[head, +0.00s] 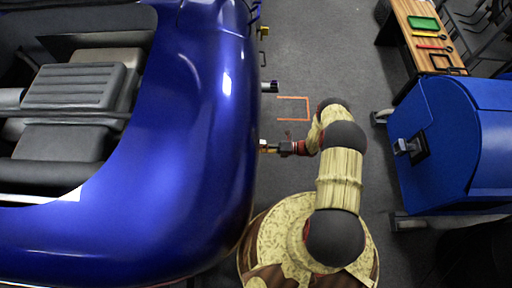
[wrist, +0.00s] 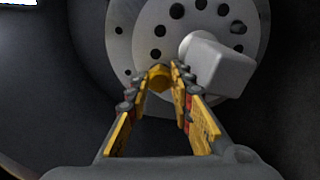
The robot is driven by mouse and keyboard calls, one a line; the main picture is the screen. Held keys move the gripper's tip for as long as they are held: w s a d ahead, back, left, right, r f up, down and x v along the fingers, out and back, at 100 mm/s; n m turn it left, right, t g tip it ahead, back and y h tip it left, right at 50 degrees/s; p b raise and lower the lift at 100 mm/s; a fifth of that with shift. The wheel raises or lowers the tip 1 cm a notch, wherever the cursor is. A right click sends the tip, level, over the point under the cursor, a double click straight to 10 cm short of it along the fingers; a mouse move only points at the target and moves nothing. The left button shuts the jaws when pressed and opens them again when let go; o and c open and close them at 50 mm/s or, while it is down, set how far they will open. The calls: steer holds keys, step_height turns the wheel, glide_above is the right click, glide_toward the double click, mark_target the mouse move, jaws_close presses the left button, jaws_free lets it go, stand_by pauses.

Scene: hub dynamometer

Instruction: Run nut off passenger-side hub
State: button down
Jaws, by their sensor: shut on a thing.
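The hub (wrist: 185,30) is a round grey disc with a ring of dark holes, at the top of the wrist view. A small yellow-brown nut (wrist: 158,79) sits between my fingertips, in front of the hub's lower left part. My gripper (wrist: 160,72) has yellow fingers that close in on this nut from both sides. Whether the nut is still on a stud is hidden by the fingers. In the head view my gripper (head: 266,147) reaches left to the side of the blue car (head: 165,130); the hub is not clear there.
A pale grey block (wrist: 222,66) sticks out from the hub, close to the right of my fingers. An orange outline (head: 294,97) marks the floor. A blue machine (head: 450,140) and a wooden bench (head: 405,18) with tools stand at the right. Grey floor lies between.

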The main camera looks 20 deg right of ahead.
steer(key=c, duration=1.7)
jaws_free()
steer(key=shift+c, duration=0.2)
steer(key=shift+d, duration=0.2)
steer(key=v, duration=0.3)
steer(key=shift+s, duration=0.1)
steer(key=m, duration=1.2)
